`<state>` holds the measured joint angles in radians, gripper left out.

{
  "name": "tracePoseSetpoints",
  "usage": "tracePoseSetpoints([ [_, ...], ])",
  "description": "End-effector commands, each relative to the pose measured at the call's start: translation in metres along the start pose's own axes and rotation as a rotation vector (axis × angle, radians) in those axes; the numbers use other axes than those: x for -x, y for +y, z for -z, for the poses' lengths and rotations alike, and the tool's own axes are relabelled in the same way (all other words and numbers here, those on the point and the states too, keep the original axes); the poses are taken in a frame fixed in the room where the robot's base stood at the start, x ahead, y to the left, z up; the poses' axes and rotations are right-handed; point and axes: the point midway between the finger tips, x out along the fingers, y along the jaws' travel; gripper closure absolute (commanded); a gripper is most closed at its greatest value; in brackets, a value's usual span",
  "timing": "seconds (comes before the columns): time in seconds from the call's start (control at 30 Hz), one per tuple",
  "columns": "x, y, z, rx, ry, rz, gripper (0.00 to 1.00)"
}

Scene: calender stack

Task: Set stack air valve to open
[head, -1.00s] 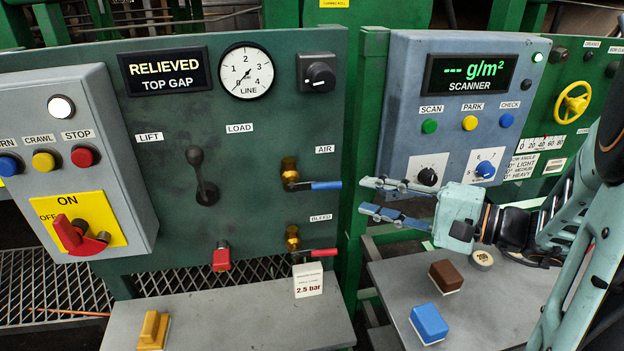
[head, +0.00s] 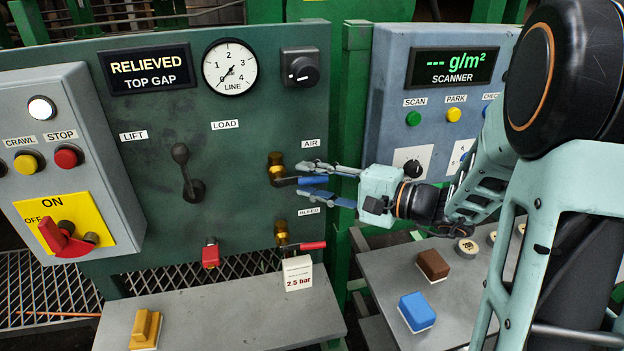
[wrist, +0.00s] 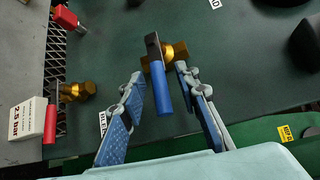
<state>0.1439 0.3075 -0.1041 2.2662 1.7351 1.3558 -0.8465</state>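The air valve is a brass body (head: 275,163) under the AIR label on the dark green panel. Its blue lever (head: 315,180) points right, roughly level. My gripper (head: 302,181) is open and has its fingers above and below the lever in the head view. In the wrist view, the blue lever (wrist: 160,90) lies between the two open fingers (wrist: 158,72), with gaps visible on both sides. The brass body (wrist: 176,50) is just beyond the fingertips. Whether a finger touches the lever is hard to tell.
Below is the bleed valve with a red lever (head: 312,245), above a 2.5 bar card (head: 298,273). A black lift lever (head: 188,175), a LINE gauge (head: 230,67) reading near zero and a black knob (head: 299,68) share the panel. A scanner box (head: 440,90) stands right.

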Motion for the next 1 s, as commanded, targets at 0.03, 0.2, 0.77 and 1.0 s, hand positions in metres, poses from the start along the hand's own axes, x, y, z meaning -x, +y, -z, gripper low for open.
tracePoseSetpoints([
  [0.03, 0.0001, 0.0, 0.0001, 0.0, 0.0, 0.0, 0.71],
  [0.2, 0.0004, 0.0, 0.0001, 0.0, 0.0, 0.0, 0.8],
  [0.77, 0.0006, 0.0008, 0.0004, 0.001, 0.001, -0.003, 1.0],
  [1.0, -0.0032, -0.0036, 0.008, 0.034, 0.01, -0.033, 1.0],
])
